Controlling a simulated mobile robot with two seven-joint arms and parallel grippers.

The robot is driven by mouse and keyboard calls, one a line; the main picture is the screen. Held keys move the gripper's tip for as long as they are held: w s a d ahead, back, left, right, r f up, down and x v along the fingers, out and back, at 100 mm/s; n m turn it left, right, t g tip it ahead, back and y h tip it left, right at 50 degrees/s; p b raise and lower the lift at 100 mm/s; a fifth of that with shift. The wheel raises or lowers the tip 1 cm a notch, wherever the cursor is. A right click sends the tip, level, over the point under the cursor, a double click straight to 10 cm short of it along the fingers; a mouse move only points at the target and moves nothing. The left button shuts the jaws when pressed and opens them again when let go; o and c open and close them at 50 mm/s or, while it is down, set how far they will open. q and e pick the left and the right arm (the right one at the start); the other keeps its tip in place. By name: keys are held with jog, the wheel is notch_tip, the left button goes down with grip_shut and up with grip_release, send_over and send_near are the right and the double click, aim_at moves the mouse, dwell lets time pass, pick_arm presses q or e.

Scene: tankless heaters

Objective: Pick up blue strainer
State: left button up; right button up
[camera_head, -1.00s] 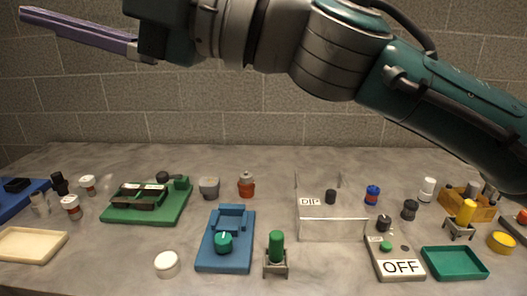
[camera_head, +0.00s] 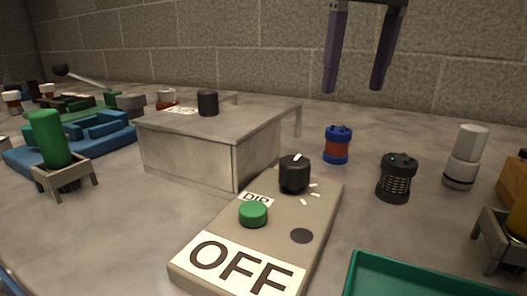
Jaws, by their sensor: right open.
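The blue strainer (camera_head: 337,145) is a small upright cylinder with a blue top and base and a red band around its middle. It stands on the grey counter, right of the grey box and left of a black strainer with a mesh side (camera_head: 396,178). My right gripper (camera_head: 354,86) points down at the top of the head view, above and apart from the blue strainer. Its two dark fingers are spread with nothing between them. My left gripper is out of view.
A grey control panel (camera_head: 318,214) marked OFF, with a black knob (camera_head: 295,173), lies in front of the blue strainer. A grey box (camera_head: 190,162) stands left. A white-topped cylinder (camera_head: 467,152) stands right; a green tray (camera_head: 420,278) lies in front.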

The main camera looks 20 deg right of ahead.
aim_at(339, 130)
jog(key=f, duration=0.3)
jog(key=w+f+b, duration=0.1)
jog(key=f, duration=0.2)
jog(key=w+f, duration=0.1)
jog(key=f, duration=0.2)
jog(key=shift+f, duration=0.1)
grip_shut()
dwell(0.4)
